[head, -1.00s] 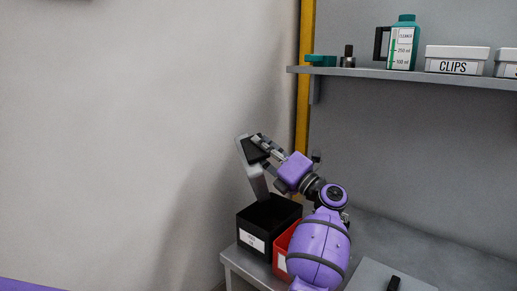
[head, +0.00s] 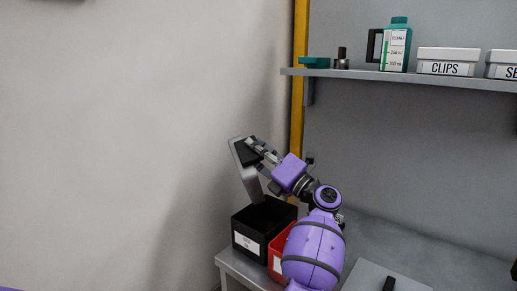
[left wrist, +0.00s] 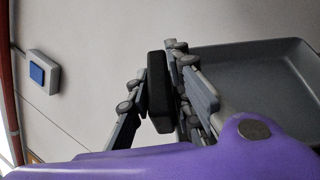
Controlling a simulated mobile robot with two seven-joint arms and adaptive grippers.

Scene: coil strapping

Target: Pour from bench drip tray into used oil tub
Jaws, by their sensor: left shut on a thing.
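The bench drip tray (head: 249,180) is grey and shallow with a black handle. It is tipped steeply, its lower end just above the black tub, which I take for the used oil tub (head: 248,243); its label is too small to read. My left gripper (head: 256,152) is shut on the tray's handle, above the tub. In the left wrist view the black handle (left wrist: 158,92) sits between the fingers, and the tray's grey inside (left wrist: 255,85) shows beyond. No liquid can be made out. The tub's inside is dark. My right gripper is not clearly seen.
A red bin (head: 276,262) stands against the tub's right side, partly behind my left arm. Both are on a grey bench (head: 232,268). A wall shelf (head: 420,82) above right holds a teal jug (head: 396,48) and a CLIPS box (head: 447,62). A yellow post (head: 298,110) rises behind.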

